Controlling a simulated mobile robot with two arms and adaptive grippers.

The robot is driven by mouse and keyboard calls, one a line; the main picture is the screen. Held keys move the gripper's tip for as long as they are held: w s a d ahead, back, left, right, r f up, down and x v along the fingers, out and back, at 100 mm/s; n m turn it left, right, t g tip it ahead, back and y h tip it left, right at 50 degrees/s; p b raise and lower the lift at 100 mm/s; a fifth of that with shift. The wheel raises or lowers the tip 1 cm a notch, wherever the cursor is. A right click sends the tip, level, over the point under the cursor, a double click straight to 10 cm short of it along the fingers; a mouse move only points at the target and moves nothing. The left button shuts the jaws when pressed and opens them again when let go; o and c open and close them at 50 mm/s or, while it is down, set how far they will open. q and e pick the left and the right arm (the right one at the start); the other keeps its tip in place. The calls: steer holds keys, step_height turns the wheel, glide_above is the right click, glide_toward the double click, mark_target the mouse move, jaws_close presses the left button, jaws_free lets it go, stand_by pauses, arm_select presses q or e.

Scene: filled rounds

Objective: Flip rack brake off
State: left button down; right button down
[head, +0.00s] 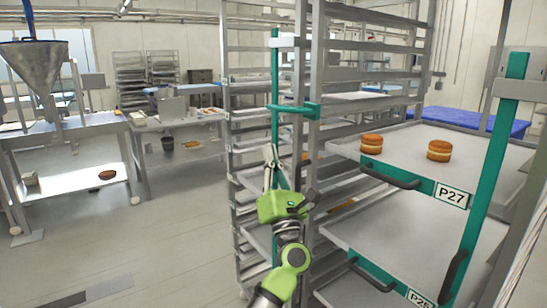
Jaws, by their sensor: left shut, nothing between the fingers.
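A tall metal rack (313,130) with teal fittings stands at the centre and right. A teal upright bar (275,75) runs down its left side, with a teal crosspiece (292,108) fixed across it. My left gripper (271,153) is in front of this bar, below the crosspiece, with its fingers pointing up. It is shut and empty; I cannot tell whether it touches the bar. I cannot make out the rack brake for certain; the rack's foot is partly hidden by my left arm and cut off by the frame. My right gripper is out of view.
A tray shelf labelled P27 (451,196) holds two round filled cakes (439,151) and has a dark handle (390,177) jutting out. A second teal post (487,190) stands at the right. A steel table (85,124) is at the left. The floor (185,225) between is clear.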

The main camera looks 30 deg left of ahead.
mark_target(290, 109)
arm_select(q)
steer(key=w+a+r+p, duration=0.2)
steer(key=w+r+p, duration=0.1)
steer(key=r, duration=0.4)
steer(key=shift+w, duration=0.45)
steer(key=shift+a, duration=0.15)
steer(key=shift+w+r+p, duration=0.1)
steer(key=shift+w+p, duration=0.05)
steer(key=shift+p, duration=0.15)
